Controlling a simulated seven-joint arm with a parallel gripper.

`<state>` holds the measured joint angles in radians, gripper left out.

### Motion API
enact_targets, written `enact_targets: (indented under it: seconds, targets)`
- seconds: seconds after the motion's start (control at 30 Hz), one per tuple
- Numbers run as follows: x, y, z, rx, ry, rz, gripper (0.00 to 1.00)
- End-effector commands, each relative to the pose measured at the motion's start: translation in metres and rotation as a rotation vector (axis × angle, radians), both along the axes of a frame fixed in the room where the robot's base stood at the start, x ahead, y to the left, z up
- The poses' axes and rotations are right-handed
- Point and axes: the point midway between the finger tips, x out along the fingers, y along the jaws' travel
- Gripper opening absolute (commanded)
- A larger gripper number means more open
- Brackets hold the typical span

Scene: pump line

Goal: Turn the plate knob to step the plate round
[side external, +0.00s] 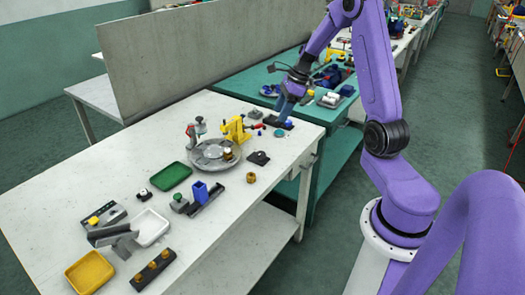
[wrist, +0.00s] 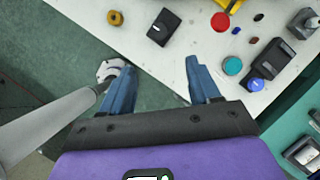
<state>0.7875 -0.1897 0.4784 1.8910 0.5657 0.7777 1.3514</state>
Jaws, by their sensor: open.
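The round grey plate (side external: 206,160) lies on the white table, with a small brass-coloured piece (side external: 228,154) near its right edge. I cannot tell surely which part is the plate knob. A dark block (side external: 259,158) sits just right of the plate; it also shows near the top of the wrist view (wrist: 163,27). My gripper (side external: 283,108) is at the table's far right end, away from the plate. In the wrist view my gripper (wrist: 160,82) has its blue fingers wide apart with nothing between them. The plate is out of the wrist view.
A yellow clamp (side external: 236,130) with a red handle end (wrist: 220,22) stands beside the plate. A teal disc (wrist: 232,66) and a black box with a blue button (wrist: 262,85) lie near the edge. A green tray (side external: 171,176) and blue-black fixture (side external: 200,193) are nearer the front.

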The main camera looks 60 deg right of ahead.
Motion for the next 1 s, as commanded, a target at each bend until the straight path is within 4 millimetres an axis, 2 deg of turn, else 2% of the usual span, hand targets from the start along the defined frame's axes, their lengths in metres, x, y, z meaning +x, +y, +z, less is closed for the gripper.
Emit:
enact_targets:
  seconds: [0.17,0.7,1.0]
  targets:
    - [0.004,0.005,-0.017,0.004,0.004,0.001,0.62]
    - [0.03,0.032,-0.108,0.001,0.004,0.004,0.62]
    - [0.043,0.043,-0.147,0.0,0.001,0.003,0.62]
